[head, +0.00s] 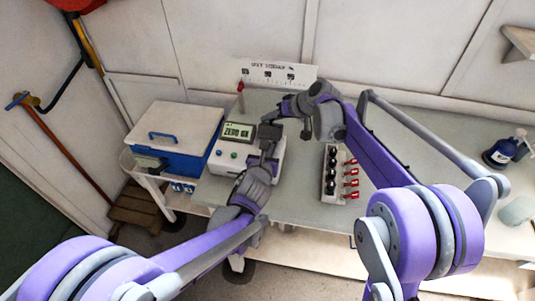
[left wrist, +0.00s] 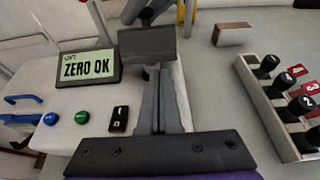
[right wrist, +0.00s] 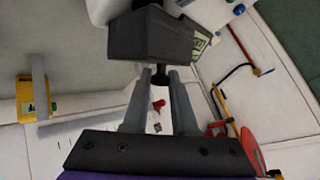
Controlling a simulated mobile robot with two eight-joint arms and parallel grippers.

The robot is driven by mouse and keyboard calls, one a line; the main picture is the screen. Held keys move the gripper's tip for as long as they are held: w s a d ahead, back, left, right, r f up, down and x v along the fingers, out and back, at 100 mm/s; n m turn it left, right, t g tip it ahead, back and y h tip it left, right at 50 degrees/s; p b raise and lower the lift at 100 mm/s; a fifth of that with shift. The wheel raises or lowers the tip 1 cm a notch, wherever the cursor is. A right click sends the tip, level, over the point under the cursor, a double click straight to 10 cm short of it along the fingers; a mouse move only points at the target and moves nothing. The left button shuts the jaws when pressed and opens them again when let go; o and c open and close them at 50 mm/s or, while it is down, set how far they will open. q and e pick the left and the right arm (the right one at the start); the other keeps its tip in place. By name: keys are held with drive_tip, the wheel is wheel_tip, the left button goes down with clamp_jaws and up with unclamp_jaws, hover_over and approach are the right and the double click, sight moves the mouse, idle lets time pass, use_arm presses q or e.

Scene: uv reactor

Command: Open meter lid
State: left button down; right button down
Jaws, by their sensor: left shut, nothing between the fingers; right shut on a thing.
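The white meter (head: 229,157) stands on the bench, with a display reading "ZERO OK" (left wrist: 88,68) and blue and green buttons. A dark grey lid (left wrist: 147,46) is at its right part, beside the display; it also shows in the head view (head: 270,131). I cannot tell how far the lid is open. My right gripper (head: 277,115) is behind the lid, shut on a small black knob (right wrist: 158,78) at the lid's edge. My left gripper (head: 268,152) is shut and empty over the meter's top, its fingertips (left wrist: 155,72) close in front of the lid.
A rack of black-capped vials (head: 331,172) with red tags stands right of the meter. A blue and white cooler (head: 172,140) is at the left. A white sign (head: 278,76) stands at the back. The bench's right middle is clear.

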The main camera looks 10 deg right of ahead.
use_arm(q)
drive_tip(key=shift+w+d+f, duration=0.1)
drive_tip(key=shift+w, duration=0.1)
drive_tip(key=shift+w+d+r, duration=0.1)
drive_tip(key=shift+w+r, duration=0.4)
drive_tip(key=shift+r, duration=0.2)
drive_tip(key=shift+d, duration=0.1)
use_arm(e)
drive_tip(key=c, duration=0.7)
unclamp_jaws()
drive_tip(key=shift+s, duration=0.1)
